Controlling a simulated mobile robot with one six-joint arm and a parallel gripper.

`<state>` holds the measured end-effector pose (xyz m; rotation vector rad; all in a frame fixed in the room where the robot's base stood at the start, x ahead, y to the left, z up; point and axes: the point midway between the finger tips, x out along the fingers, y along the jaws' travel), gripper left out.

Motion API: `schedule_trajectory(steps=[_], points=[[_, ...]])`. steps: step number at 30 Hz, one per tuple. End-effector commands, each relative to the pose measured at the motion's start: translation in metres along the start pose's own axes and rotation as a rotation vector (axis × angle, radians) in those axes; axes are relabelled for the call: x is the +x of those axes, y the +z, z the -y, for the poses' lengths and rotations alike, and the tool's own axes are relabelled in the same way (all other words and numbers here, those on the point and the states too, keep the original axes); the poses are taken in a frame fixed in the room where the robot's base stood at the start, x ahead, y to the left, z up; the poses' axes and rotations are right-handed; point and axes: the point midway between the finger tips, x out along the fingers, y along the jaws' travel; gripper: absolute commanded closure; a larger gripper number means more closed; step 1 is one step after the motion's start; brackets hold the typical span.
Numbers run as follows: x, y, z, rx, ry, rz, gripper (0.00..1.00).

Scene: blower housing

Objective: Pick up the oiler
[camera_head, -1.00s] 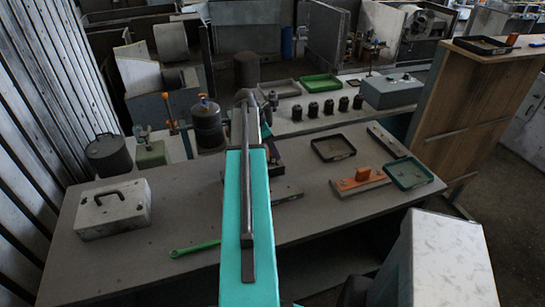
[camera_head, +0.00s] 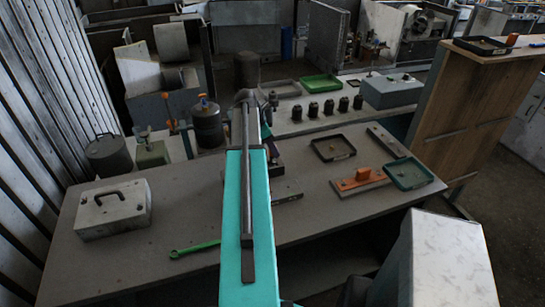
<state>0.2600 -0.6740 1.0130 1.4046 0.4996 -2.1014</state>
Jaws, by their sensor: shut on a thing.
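My arm, with its long teal link, rises through the middle of the view over the workbench (camera_head: 120,262). My gripper is hidden behind that link and cannot be made out. I cannot pick out the oiler with certainty, and anything in my jaws is hidden too. A dark can with an orange top (camera_head: 207,125) stands at the bench's far side, left of my arm. An olive box-like container (camera_head: 151,154) stands further left. A dark piece with a little red (camera_head: 275,157) shows just right of my arm, partly covered by it.
A grey metal case (camera_head: 112,208) and a green wrench (camera_head: 194,249) lie left of my arm. Black (camera_head: 333,147) and green (camera_head: 408,174) trays and an orange-handled tool (camera_head: 361,181) lie right. Several black cylinders (camera_head: 329,107) stand behind. The bench's front left is clear.

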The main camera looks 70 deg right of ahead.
Motion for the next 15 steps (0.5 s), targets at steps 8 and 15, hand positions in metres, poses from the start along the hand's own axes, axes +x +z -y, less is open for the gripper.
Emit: schedule_trajectory(steps=[8, 15], points=[[-0.003, 0.002, 0.0, 0.0, 0.001, 0.0, 1.0], [-0.017, 0.007, -0.001, 0.0, 0.001, 0.001, 1.0]])
